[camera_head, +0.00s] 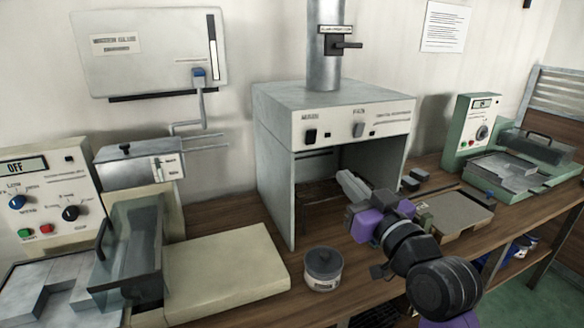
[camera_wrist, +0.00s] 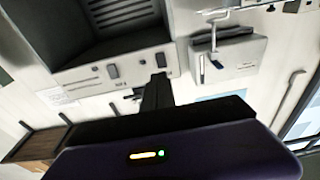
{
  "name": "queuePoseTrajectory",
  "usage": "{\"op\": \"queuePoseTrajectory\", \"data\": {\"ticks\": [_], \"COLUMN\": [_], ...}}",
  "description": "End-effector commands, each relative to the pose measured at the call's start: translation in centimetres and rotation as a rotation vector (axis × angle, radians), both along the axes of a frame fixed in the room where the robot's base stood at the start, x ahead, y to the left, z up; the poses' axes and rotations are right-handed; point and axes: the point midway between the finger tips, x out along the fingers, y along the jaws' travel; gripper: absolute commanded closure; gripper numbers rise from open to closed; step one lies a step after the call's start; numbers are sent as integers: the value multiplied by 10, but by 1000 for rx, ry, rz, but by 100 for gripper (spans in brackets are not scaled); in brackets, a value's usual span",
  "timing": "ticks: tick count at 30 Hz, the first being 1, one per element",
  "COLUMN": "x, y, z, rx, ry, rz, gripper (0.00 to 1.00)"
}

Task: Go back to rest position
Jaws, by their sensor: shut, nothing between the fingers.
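My gripper (camera_head: 349,184) is in front of the open bay of the white cabinet (camera_head: 350,124) in the middle of the bench. Its light grey fingers point up and to the left, toward the bay, with nothing seen between them. In the wrist view the dark fingers (camera_wrist: 158,92) are together in front of the camera. The cabinet's knob panel (camera_wrist: 115,72) shows beyond them, rotated in the picture. My purple and black wrist hides part of the bench at the right of the cabinet.
A lidded jar (camera_head: 323,270) stands near the bench's front edge, left of my arm. A cream slab (camera_head: 225,275) and a unit reading OFF (camera_head: 45,195) are at left. A green unit (camera_head: 474,130) is at right.

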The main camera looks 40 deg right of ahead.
Motion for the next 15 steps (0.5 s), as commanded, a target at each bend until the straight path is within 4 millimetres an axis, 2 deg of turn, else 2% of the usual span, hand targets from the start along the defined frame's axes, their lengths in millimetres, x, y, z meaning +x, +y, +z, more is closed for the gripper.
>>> {"op": "queuePoseTrajectory", "data": {"ticks": [6, 10, 13, 15], "x": [0, -3, -11, -21], "y": [0, -3, -10, -11], "z": [0, 11, 29, 27], "rx": [3, 5, -7, -5], "ry": [-2, -47, -126, -165], "rz": [0, -14, -49, -78], "gripper": [100, 100, 100, 100]}}
